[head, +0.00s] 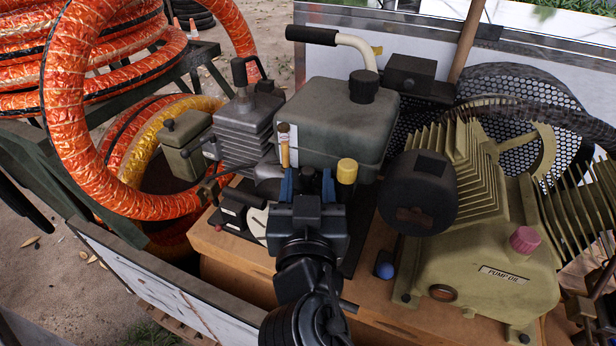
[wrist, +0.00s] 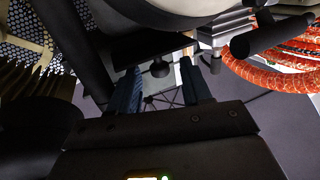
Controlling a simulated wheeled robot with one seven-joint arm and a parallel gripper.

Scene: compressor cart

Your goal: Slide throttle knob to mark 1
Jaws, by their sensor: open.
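My gripper (head: 307,180) is open, its two blue fingers reaching toward the engine just below the dark green fuel tank (head: 345,120). In the wrist view the fingers of my gripper (wrist: 161,80) stand apart, with a gap between them. A small dark knob (wrist: 160,69) shows beyond that gap, apart from both fingers; it may be the throttle knob, but I cannot tell for sure. I cannot make out mark 1 or any scale in either view. My gripper and wrist hide part of the engine front in the head view.
A yellow cap (head: 347,171) stands close right of my fingers. A round black housing (head: 417,192) and the olive pump (head: 480,265) are further right. The finned cylinder (head: 245,130) and orange hoses (head: 70,130) are at left. A blue knob (head: 385,265) sits low on the right.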

